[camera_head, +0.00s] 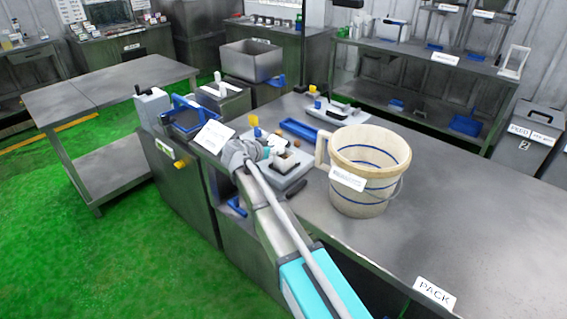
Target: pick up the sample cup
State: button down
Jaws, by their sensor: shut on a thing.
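My arm reaches from the bottom of the view up to the metal bench. My gripper (272,151) is at its far end, low over a pale grey device (297,181) on the bench. It is shut on a small whitish cup (283,161), which I take to be the sample cup. The cup is at or just above the device; I cannot tell whether it touches it. The fingers are small in this view and partly hidden by the wrist.
A large cream bucket (368,165) with blue bands stands just right of my gripper. A blue tray (298,129) and a second grey device (335,113) lie behind. A white sign (213,136) stands to the left. The bench's right front, by the PACK sign (434,293), is clear.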

jog(key=shift+r, duration=0.15)
jog(key=shift+r+p, duration=0.95)
jog(key=shift+p, duration=0.15)
jog(key=s+a+r+p, duration=0.2)
jog(key=s+r+p, duration=0.8)
jog(key=s, duration=0.4)
jog(key=shift+a+r+p, duration=0.15)
jog(key=shift+r+p, duration=0.25)
jog(key=shift+r, duration=0.05)
dwell(0.3)
